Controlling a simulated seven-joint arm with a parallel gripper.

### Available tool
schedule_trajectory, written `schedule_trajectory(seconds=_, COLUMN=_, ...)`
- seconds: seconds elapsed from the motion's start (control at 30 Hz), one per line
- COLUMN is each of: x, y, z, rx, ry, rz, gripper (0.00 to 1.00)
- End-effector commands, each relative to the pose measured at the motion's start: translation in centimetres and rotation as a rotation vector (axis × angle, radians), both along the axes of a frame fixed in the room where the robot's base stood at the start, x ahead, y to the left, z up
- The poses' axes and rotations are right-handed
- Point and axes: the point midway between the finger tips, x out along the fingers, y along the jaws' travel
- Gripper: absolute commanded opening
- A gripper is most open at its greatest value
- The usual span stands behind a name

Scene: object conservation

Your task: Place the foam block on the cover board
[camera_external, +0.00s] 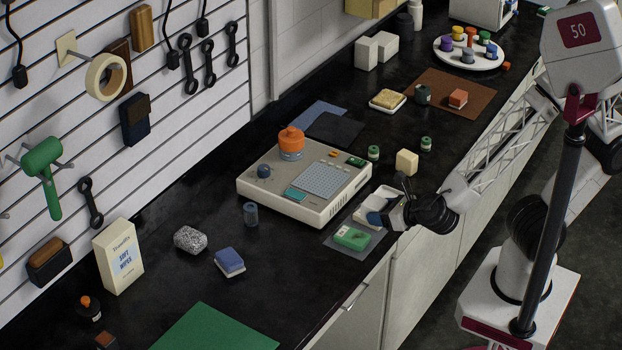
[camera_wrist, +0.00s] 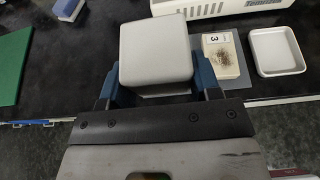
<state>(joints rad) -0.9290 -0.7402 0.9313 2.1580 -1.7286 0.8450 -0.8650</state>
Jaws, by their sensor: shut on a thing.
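The foam block, a pale grey squared block (camera_wrist: 156,55), sits between the blue fingers of my gripper (camera_wrist: 160,85) in the wrist view. My gripper is shut on it, and the block hides what lies under it. In the external view my gripper (camera_external: 385,213) is low by the counter's front edge, beside the large beige device; the held block is hard to make out there. No board is labelled as the cover board. A flat green board (camera_external: 215,330) lies at the near end of the counter; it also shows at the left of the wrist view (camera_wrist: 10,65).
The beige device (camera_external: 255,190) stands behind my gripper with an orange-topped jar (camera_external: 291,143) on it. A white tray (camera_wrist: 277,51) and a piece marked 3 (camera_wrist: 222,54) lie right of the block. A blue-and-white sponge (camera_external: 230,262) and grey stone (camera_external: 190,240) stand near the green board.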

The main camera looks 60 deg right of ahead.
Motion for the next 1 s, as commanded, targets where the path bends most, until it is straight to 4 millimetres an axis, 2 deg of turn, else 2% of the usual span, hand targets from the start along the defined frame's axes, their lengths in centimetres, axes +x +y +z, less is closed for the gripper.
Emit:
schedule_trajectory(seconds=0.47, x=5.4, y=-4.1, z=0.2, rx=-0.001, ry=-0.001, rz=-0.130, gripper=0.36)
schedule_trajectory(seconds=1.0, x=11.5, y=-10.4, z=0.4, rx=0.000, ry=-0.001, rz=-0.289, gripper=0.36)
